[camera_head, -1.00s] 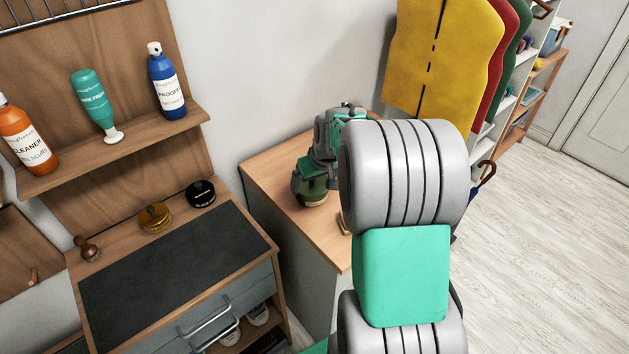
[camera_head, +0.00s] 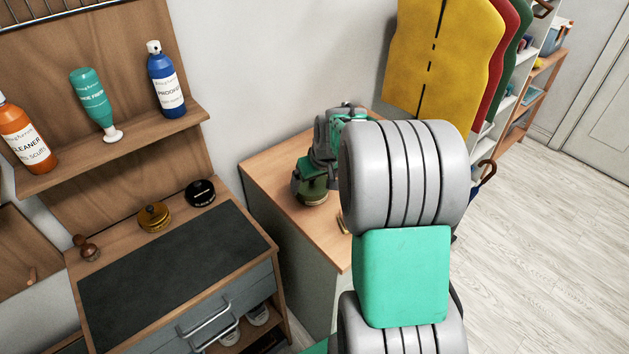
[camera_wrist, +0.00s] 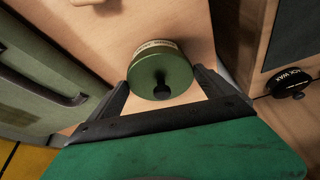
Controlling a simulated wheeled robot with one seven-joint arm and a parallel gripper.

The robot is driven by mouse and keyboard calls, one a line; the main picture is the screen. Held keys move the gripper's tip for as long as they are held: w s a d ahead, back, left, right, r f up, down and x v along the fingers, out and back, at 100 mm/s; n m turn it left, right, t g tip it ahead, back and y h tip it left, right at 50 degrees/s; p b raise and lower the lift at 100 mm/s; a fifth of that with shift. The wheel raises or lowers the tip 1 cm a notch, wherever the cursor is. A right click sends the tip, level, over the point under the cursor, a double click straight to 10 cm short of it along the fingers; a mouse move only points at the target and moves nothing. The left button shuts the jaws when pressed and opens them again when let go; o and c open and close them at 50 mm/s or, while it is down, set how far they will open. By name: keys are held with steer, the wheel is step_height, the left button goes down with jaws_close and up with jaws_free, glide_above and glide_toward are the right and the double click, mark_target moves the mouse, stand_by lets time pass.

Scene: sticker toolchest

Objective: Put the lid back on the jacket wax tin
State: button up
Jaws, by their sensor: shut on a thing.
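The jacket wax tin (camera_head: 312,191) is a round olive-green tin on the light wood top of the cabinet, partly hidden by my gripper in the head view. In the wrist view its green lid (camera_wrist: 160,74) with a dark knob shows between my fingers, with a pale printed band along its far edge. My gripper (camera_wrist: 162,88) is shut on the lid, one dark finger on each side. The lid appears on or just over the tin body. I cannot tell whether it is fully seated.
A yellow tin (camera_head: 154,217) and a black tin (camera_head: 200,193) stand on the bench to the left, behind a dark mat (camera_head: 175,270). A small brass-coloured item (camera_head: 343,230) lies near the cabinet's front edge. Coats hang behind my arm.

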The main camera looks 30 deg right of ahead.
steer(key=o, duration=1)
steer(key=shift+c, duration=0.2)
steer(key=shift+r+p, duration=2.25)
steer(key=shift+r, duration=1.3)
steer(key=shift+c, duration=0.6)
jaws_close()
